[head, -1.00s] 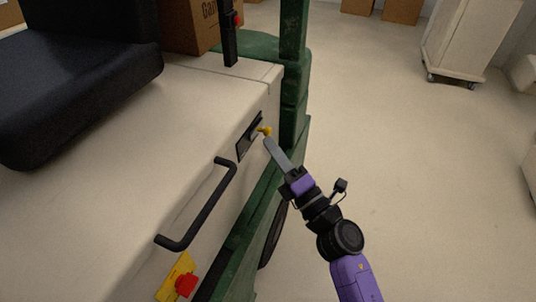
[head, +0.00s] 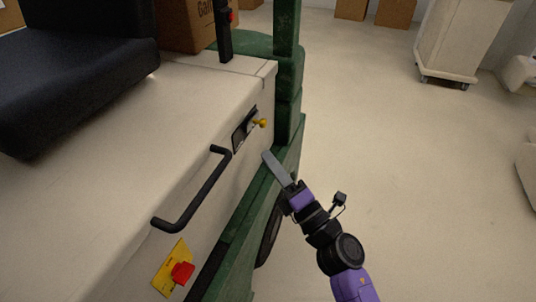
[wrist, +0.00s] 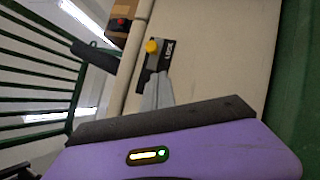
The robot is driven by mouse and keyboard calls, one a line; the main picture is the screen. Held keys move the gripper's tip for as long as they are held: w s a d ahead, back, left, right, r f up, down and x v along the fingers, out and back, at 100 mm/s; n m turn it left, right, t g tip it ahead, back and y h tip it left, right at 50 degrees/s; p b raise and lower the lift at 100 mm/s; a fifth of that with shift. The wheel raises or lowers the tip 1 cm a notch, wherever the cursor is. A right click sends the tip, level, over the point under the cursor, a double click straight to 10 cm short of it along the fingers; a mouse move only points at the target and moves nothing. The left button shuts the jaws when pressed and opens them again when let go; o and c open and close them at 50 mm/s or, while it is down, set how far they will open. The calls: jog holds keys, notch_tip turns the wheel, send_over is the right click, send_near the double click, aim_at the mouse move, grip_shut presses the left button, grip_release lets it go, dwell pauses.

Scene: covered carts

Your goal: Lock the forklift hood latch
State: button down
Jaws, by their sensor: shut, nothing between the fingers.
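The hood latch has a yellow knob (head: 260,123) on a dark plate (head: 244,131) set in the cream side panel of the forklift hood (head: 110,170). In the wrist view the yellow knob (wrist: 152,46) and the dark plate (wrist: 160,62) with lettering lie just beyond my fingertips. My gripper (head: 267,155) is shut and empty. Its grey fingers point at the panel below the knob and appear apart from it in the head view. The wrist view shows the fingers (wrist: 156,90) covering part of the plate.
A black bar handle (head: 195,195) sticks out from the hood, left of the latch. A red button (head: 183,272) on a yellow plate is below it. A green post (head: 287,70) stands just right of the latch. The floor to the right is open.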

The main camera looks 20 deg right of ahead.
jog(key=v, duration=0.8)
jog(key=shift+b, duration=0.3)
jog(key=shift+a+r, duration=0.1)
jog(key=s+d+f+m+g+h, duration=0.1)
jog(key=s+f+m+g+h, duration=0.15)
jog(key=s+m, duration=1.2)
jog(key=s+f+m+g+h, duration=0.1)
jog(key=s+m+g+h, duration=0.25)
jog(key=s+m, duration=1.05)
jog(key=s+r+n+p, duration=0.3)
jog(key=r+p, duration=1.1)
jog(key=shift+s+r, duration=0.25)
jog(key=shift+s, duration=0.15)
